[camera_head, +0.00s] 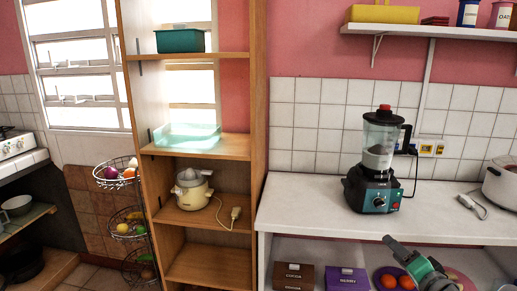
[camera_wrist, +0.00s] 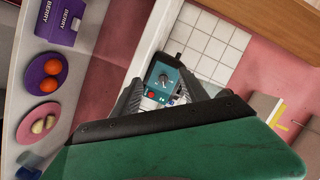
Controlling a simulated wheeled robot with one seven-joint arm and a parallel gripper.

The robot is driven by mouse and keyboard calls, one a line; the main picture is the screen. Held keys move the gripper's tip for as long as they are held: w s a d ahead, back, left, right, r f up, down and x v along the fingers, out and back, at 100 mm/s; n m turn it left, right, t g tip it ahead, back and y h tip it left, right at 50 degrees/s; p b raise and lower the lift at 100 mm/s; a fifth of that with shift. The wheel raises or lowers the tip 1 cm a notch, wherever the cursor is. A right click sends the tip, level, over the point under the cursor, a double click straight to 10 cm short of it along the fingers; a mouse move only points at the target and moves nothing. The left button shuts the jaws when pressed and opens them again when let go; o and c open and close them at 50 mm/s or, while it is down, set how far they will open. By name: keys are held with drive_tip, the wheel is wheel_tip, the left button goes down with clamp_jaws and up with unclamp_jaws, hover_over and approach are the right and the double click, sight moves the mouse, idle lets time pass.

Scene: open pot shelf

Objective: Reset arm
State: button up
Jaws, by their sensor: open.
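My gripper (camera_wrist: 158,82) is open in the wrist view. Its two dark fingers stand apart with nothing held between them, and my green palm fills the lower part. In the head view my arm's green and dark end (camera_head: 420,268) is at the lower right, in front of the lower shelf and below the white counter (camera_head: 310,205); the fingertips are not clear there. The blender (camera_head: 378,165) stands upright on the counter. Its teal control panel (camera_wrist: 160,80) shows beyond and between my fingers in the wrist view, apart from them.
The wooden open shelf (camera_head: 208,237) stands left, holding a citrus juicer (camera_head: 192,190), a clear tray (camera_head: 187,136) and a teal box (camera_head: 180,41). Below the counter are boxes and plates, including a purple plate with oranges (camera_wrist: 53,68). The counter is clear left of the blender.

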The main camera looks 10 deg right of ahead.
drive_tip(key=w+a+n+g+y+p, duration=0.25)
drive_tip(key=a+n+g+p, duration=0.4)
drive_tip(key=a, duration=1.15)
drive_tip(key=s+a+r+n+g+h+p, duration=0.1)
drive_tip(key=s+a+r+n+g+p, duration=0.1)
drive_tip(key=s+a, duration=0.3)
drive_tip(key=s+a+r+n+g+h+p, duration=0.1)
drive_tip(key=s+a+r+n+g+p, duration=0.1)
drive_tip(key=s+a, duration=0.4)
drive_tip(key=s+r+g+p, duration=0.1)
drive_tip(key=s+g+p, duration=0.1)
drive_tip(key=s, duration=0.2)
drive_tip(key=shift+s+n, duration=0.35)
drive_tip(key=shift+s, duration=0.05)
drive_tip(key=shift+g, duration=0.25)
idle(2.0)
